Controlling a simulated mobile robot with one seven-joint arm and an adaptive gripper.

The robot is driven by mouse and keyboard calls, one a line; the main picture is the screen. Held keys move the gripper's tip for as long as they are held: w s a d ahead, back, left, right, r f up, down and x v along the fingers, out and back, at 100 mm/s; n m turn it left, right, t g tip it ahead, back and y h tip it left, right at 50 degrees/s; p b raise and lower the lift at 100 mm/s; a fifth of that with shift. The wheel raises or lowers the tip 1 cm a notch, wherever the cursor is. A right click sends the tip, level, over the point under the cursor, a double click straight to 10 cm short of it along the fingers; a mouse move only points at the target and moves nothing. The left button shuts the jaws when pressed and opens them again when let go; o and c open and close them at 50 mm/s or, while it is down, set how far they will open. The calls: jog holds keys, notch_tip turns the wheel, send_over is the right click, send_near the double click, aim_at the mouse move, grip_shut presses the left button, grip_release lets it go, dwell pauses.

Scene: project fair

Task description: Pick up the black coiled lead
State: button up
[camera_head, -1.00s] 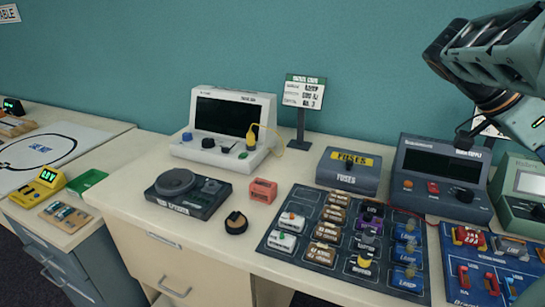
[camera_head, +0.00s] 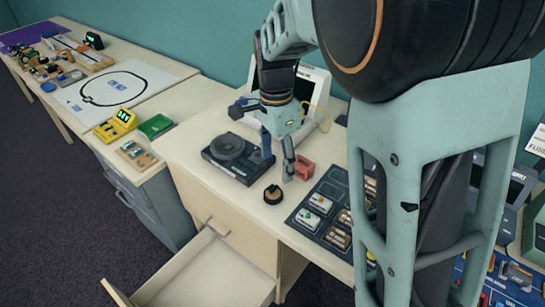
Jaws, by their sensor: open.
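The black coiled lead (camera_head: 272,194) appears to be the small round black coil with a tan patch. It lies on the pale desk top near the front edge, left of the dark component mat. My gripper (camera_head: 278,163) points down with its two fingers apart and nothing seen between them. In the picture it is just above and behind the coil, between the dark device with a round disc and the red block. Its exact height over the desk is hard to tell.
The dark disc device (camera_head: 237,157) is left of my gripper, and the red block (camera_head: 304,169) is close on its right. The component mat (camera_head: 295,216) lies further right. An open drawer (camera_head: 215,275) juts out below the desk front. My arm hides much of the right side.

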send_over(273, 190)
notch_tip(273, 190, down, 5)
jog(key=shift+a+r, duration=0.1)
jog(key=shift+f, duration=3.1)
jog(key=shift+c, duration=0.4)
jog(key=c, duration=1.1)
jog(key=shift+r, duration=0.2)
